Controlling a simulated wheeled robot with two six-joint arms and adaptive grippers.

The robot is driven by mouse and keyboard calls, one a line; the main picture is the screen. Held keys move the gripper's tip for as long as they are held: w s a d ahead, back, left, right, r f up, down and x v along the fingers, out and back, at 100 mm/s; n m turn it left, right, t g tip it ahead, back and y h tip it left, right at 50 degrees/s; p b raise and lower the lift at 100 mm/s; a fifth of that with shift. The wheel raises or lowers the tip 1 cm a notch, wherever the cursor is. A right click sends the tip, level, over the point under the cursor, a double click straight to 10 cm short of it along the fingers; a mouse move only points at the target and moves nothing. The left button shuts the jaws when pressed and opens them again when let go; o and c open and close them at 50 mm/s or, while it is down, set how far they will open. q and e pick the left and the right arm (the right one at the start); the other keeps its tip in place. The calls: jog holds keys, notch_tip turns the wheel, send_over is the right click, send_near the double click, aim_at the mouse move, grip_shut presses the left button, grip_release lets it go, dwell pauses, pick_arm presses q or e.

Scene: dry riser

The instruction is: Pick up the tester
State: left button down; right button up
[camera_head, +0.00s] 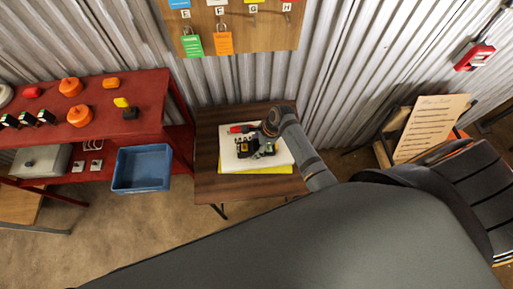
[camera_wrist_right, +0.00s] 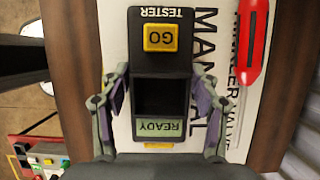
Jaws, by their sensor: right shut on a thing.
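The tester (camera_wrist_right: 161,75) is a black box with a yellow GO button and a pale green READY display. It lies over the white manual (camera_wrist_right: 225,20), which has large black print. In the head view the tester (camera_head: 243,151) is a small dark shape, partly hidden by my right gripper (camera_head: 264,148). In the wrist view my right gripper (camera_wrist_right: 160,108) has one finger on each side of the tester and is shut on it. Whether the tester touches the manual cannot be told. My left gripper is not in view.
A red tool (camera_head: 240,129) lies on the manual, over a yellow item (camera_head: 280,170) on the brown table (camera_head: 215,188). A blue bin (camera_head: 141,168) hangs at the red shelf (camera_head: 148,92) to the left. A corrugated wall (camera_head: 340,60) stands close behind.

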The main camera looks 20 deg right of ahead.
jog(key=c, duration=0.5)
jog(key=shift+c, duration=0.2)
jog(key=shift+r, duration=0.55)
jog(key=v, duration=0.3)
jog(key=s+v, duration=0.1)
jog(key=v, duration=0.1)
jog(key=d+v, duration=0.1)
jog(key=v, duration=0.2)
jog(key=shift+s+d, duration=0.15)
jog(key=shift+s, duration=0.15)
jog(key=s+d+r+p, duration=0.1)
jog(key=s+d+r, duration=0.3)
jog(key=d, duration=0.3)
jog(key=shift+s+d+r, duration=0.25)
jog(key=shift+s+d, duration=0.05)
jog(key=shift+s, duration=0.25)
